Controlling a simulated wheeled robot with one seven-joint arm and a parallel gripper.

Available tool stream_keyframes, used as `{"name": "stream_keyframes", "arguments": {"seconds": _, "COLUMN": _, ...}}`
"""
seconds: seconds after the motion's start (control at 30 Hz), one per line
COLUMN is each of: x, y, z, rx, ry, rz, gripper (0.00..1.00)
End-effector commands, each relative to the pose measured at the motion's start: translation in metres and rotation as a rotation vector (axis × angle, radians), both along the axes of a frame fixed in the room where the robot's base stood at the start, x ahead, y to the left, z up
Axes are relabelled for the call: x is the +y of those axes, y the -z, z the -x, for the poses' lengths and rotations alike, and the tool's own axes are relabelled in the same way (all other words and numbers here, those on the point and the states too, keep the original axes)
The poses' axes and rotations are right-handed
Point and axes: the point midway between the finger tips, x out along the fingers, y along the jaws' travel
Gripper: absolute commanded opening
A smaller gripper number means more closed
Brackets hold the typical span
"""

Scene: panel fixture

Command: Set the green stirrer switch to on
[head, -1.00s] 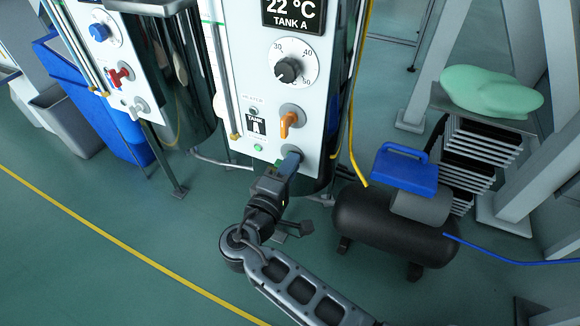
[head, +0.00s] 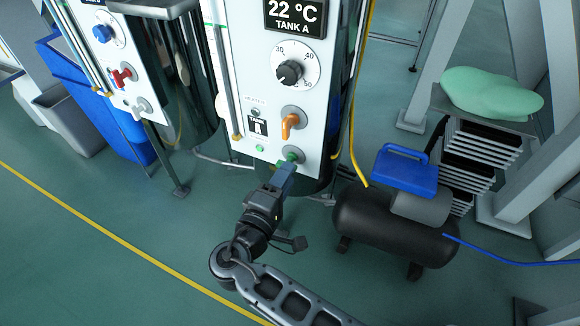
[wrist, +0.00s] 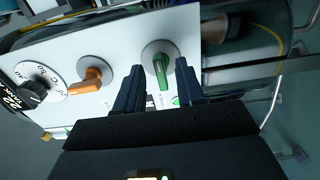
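The green stirrer switch (head: 292,157) sits on a round grey plate low on the white Tank A panel (head: 233,130). In the wrist view the green switch (wrist: 162,70) has its handle pointing down the picture. My gripper (head: 286,168) is just below it in the head view. In the wrist view my gripper (wrist: 159,88) is open, with one blue finger on each side of the handle. A gap shows between each finger and the handle. Whether the handle's tip reaches between the fingertips in depth is hard to tell.
An orange switch (head: 290,122) and a black temperature dial (head: 290,71) sit above the green one. A small green lamp (head: 260,148) is to its left. A second panel with a red switch (head: 121,76) stands left. A compressor (head: 390,225) stands on the floor at right.

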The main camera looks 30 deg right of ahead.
Motion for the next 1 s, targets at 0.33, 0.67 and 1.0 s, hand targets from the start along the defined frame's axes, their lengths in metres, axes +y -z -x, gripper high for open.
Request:
{"name": "stream_keyframes", "arguments": {"seconds": 0.33, "x": 0.033, "y": 0.0, "z": 0.025, "rx": 0.001, "ry": 0.0, "rz": -0.001, "gripper": 0.38}}
{"name": "stream_keyframes", "arguments": {"seconds": 0.67, "x": 0.035, "y": 0.001, "z": 0.026, "rx": 0.001, "ry": 0.001, "rz": -0.001, "gripper": 0.38}}
{"name": "stream_keyframes", "arguments": {"seconds": 1.0, "x": 0.031, "y": 0.01, "z": 0.031, "rx": 0.021, "ry": -0.012, "rz": -0.023, "gripper": 0.38}}
